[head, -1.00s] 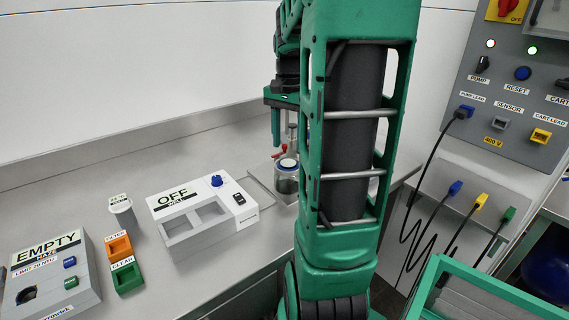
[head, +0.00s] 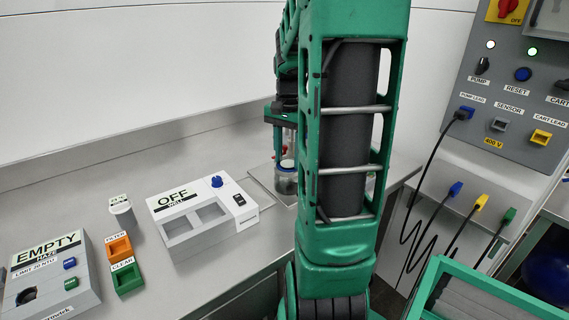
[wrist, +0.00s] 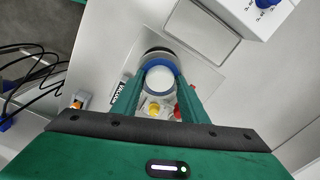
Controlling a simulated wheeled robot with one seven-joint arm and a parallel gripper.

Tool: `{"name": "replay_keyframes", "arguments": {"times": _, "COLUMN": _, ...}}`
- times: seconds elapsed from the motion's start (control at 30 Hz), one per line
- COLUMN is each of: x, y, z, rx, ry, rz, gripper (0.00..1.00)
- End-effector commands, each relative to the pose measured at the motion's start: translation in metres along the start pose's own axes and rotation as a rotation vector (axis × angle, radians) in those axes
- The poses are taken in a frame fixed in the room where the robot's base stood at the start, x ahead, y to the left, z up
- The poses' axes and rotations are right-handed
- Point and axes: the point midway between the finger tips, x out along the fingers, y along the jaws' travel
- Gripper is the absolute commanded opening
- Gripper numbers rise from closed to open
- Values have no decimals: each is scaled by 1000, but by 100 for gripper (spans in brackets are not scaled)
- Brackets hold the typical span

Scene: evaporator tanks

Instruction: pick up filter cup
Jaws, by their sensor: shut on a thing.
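The filter cup (wrist: 159,80) shows in the wrist view as a white round top with a blue ring around it. My gripper (wrist: 161,70) has its two green fingers on either side of it, shut on it. In the head view, a clear vessel with a blue ring (head: 287,165) stands at the back of the bench, beside my arm. My gripper (head: 281,142) is just above it there, partly hidden by my arm. I cannot tell whether the cup is still seated or lifted.
A white box marked OFF (head: 203,213) stands left of the vessel. Orange (head: 118,246) and green (head: 127,277) holders and a box marked EMPTY (head: 48,275) are farther left. A red handle (wrist: 186,101) and a yellow part (wrist: 153,108) sit close to the fingers.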

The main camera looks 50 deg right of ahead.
Motion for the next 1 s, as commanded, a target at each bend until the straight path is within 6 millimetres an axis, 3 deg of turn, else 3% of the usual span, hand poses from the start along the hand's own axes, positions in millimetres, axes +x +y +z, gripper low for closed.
{"name": "replay_keyframes", "arguments": {"times": 0.27, "x": -6, "y": -1, "z": 0, "rx": -2, "ry": 2, "rz": -2, "gripper": 17}}
{"name": "replay_keyframes", "arguments": {"times": 0.5, "x": -41, "y": -2, "z": -1, "rx": -2, "ry": 5, "rz": -4, "gripper": 17}}
{"name": "replay_keyframes", "arguments": {"times": 0.8, "x": -80, "y": -5, "z": 65, "rx": -8, "ry": 3, "rz": -4, "gripper": 17}}
{"name": "replay_keyframes", "arguments": {"times": 1.0, "x": -99, "y": -7, "z": 98, "rx": -4, "ry": 2, "rz": -3, "gripper": 17}}
